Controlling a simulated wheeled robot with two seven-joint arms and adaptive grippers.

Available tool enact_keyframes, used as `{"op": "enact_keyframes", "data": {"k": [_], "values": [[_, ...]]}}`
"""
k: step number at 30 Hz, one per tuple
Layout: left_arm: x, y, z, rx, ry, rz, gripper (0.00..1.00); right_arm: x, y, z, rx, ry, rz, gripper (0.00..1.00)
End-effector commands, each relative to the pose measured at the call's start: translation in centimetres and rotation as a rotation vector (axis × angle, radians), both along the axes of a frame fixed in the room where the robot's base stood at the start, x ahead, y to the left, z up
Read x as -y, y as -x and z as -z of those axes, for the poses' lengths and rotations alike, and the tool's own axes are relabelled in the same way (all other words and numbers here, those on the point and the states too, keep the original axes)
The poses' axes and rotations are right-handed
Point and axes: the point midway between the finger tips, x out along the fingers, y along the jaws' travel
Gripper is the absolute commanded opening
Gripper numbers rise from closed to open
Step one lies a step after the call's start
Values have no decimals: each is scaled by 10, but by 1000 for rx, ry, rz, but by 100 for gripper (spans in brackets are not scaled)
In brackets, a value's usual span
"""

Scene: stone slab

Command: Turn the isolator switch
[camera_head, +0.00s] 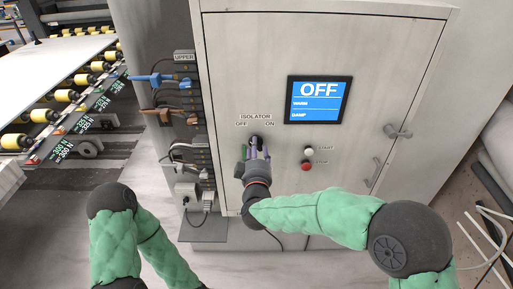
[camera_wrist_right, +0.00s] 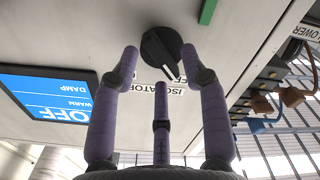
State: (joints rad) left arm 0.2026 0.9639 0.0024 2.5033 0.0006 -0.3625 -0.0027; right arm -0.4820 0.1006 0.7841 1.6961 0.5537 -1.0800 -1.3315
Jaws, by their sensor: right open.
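The isolator switch (camera_head: 257,139) is a dark knob on the grey cabinet, under the ISOLATOR label and between OFF and ON; my right gripper partly hides it in the head view. In the right wrist view the black knob (camera_wrist_right: 160,48) shows clearly, its pale pointer mark aimed down and right at the upside-down label (camera_wrist_right: 168,90). My right gripper (camera_head: 256,151) is open in front of the knob. In the wrist view the fingertips (camera_wrist_right: 160,60) stand on either side of it, and I see gaps between them and the knob. My left gripper is out of view.
A blue screen (camera_head: 318,100) reading OFF, with WARM and DAMP lines, sits right of the switch. A white START button (camera_head: 309,151) and a red button (camera_head: 307,166) are below it. Connectors and cables (camera_head: 190,110) line the cabinet's left side. A green strip (camera_wrist_right: 208,12) lies near the knob.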

Motion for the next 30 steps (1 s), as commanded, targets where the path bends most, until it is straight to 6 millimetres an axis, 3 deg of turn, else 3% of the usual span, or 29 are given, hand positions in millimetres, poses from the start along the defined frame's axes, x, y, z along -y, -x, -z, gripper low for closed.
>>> {"op": "enact_keyframes", "data": {"k": [4, 13, 14, 18, 30], "values": [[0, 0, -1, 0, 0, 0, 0, 1, -10, 0, 0, 0, 1, 45], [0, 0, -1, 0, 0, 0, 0, 0, -11, 0, 0, 0, 0, 45], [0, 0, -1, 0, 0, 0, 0, 0, -11, 0, 0, 0, 0, 39], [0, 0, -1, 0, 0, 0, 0, 0, -11, 0, 0, 0, 0, 0], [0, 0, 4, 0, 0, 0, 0, 0, -11, 1, 0, -33, 0, 0]]}}
